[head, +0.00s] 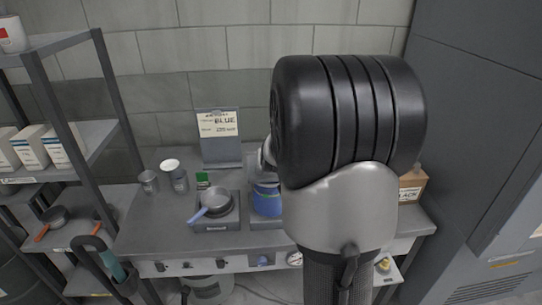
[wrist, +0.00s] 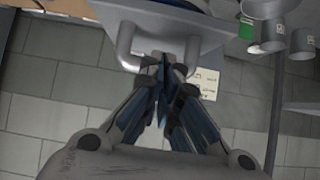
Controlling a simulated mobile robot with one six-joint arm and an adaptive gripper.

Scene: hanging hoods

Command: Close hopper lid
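A blue hopper-like vessel (head: 267,199) stands on the bench left of my arm in the head view. A grey plate with a U-shaped metal handle (wrist: 127,50) fills the top middle of the wrist view; it looks like the raised lid. My gripper (wrist: 164,66) has its fingers drawn together, tips at the middle of the handle bar and covering it. The fingers close along the bar's length, and I see no grip around it. Whether the tips touch the bar I cannot tell. In the head view my arm hides the fingers and much of the lid area.
A pan with a blue handle (head: 216,205) sits on a small device left of the vessel. Grey cups (head: 179,180), a green block (head: 202,180) and a sign (head: 218,124) are nearby. A shelf rack (head: 112,115) stands left, a tall grey cabinet (head: 470,110) right. A cardboard box (head: 413,184) sits behind my arm.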

